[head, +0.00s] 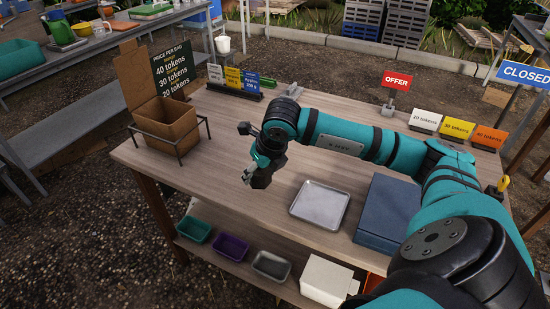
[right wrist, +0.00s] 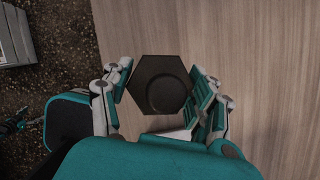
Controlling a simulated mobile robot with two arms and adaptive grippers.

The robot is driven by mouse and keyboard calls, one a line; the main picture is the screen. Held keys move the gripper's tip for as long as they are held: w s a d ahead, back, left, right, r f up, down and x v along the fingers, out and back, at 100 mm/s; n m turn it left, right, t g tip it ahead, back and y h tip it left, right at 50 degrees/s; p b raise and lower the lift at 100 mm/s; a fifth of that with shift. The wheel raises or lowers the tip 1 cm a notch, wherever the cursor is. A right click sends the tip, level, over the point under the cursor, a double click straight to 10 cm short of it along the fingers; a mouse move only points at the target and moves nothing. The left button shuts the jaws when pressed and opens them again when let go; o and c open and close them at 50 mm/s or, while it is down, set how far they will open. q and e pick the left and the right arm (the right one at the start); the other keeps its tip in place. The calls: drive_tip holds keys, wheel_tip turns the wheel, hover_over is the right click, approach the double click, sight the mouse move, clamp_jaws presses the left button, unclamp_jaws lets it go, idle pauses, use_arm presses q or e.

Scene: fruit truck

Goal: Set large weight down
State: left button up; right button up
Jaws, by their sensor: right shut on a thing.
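The large weight (right wrist: 162,85) is a dark hexagonal block with a round recess in its top face, seen in the right wrist view. My right gripper (right wrist: 163,92) is shut on it, with one finger on each side. In the head view my right gripper (head: 256,174) is over the left-middle part of the wooden table (head: 240,125), left of the metal tray. The gripper mostly hides the weight there, and I cannot tell whether the weight touches the tabletop.
A metal tray (head: 320,204) and a blue box (head: 383,214) lie to the right. A cardboard box (head: 167,122) in a wire holder stands at the left. The tabletop around the gripper is clear.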

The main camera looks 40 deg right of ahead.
drive_tip(key=w+d, duration=0.1)
drive_tip(key=w, duration=0.2)
drive_tip(key=w+d, duration=0.1)
drive_tip(key=w, duration=0.3)
drive_tip(key=w+d+f, duration=0.1)
drive_tip(key=w, duration=0.3)
drive_tip(key=shift+b, duration=0.4)
wheel_tip(320, 180, down, 4)
drive_tip(key=shift+r+b, duration=0.2)
drive_tip(key=shift+b, duration=1)
drive_tip(key=shift+r, duration=0.1)
drive_tip(key=o, duration=1.7)
drive_tip(key=shift+s, duration=0.1)
